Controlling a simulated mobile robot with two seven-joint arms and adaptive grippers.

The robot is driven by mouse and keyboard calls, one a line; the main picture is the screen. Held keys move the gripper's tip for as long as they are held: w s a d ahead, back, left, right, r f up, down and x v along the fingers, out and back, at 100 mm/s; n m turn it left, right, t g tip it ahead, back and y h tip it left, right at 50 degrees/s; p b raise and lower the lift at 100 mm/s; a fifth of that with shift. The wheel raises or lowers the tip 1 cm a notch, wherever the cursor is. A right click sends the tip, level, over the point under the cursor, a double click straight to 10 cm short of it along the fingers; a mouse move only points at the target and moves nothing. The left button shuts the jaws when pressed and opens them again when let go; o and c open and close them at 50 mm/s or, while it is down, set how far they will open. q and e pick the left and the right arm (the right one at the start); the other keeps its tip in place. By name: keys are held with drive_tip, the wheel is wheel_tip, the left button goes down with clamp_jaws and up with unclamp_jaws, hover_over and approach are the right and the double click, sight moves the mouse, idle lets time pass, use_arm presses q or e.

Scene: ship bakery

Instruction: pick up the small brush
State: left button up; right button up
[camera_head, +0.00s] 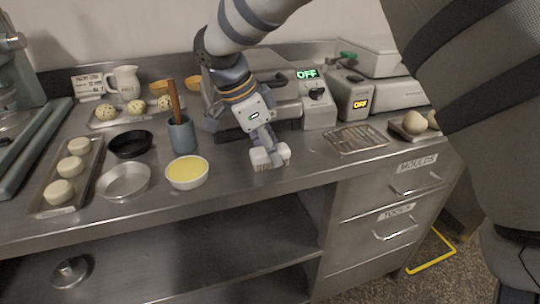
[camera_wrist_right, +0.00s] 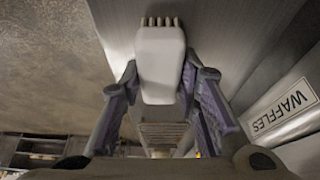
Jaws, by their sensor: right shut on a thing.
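The small brush (camera_wrist_right: 160,62) is a white block with a row of short brownish bristles along one end in the right wrist view. It sits between the two fingers of my right gripper (camera_wrist_right: 158,95), which is shut on it. In the head view the white brush (camera_head: 271,156) shows at the tip of my right gripper (camera_head: 268,149), close over the counter's front part, right of the yellow bowl. I cannot tell whether the brush touches the counter. My left gripper is not in view.
A bowl of yellow liquid (camera_head: 187,173) and a blue cup (camera_head: 182,135) holding a wooden-handled tool (camera_head: 174,100) stand left of the gripper. A wire rack (camera_head: 357,139) lies to the right. A waffle machine (camera_head: 285,106) is behind. Drawers (camera_head: 393,221) are below.

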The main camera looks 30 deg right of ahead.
drive_tip(key=shift+r, duration=0.55)
drive_tip(key=s+a+r, duration=0.4)
drive_tip(key=a+r, duration=0.8)
drive_tip(key=a, duration=0.1)
drive_tip(key=shift+a, duration=0.2)
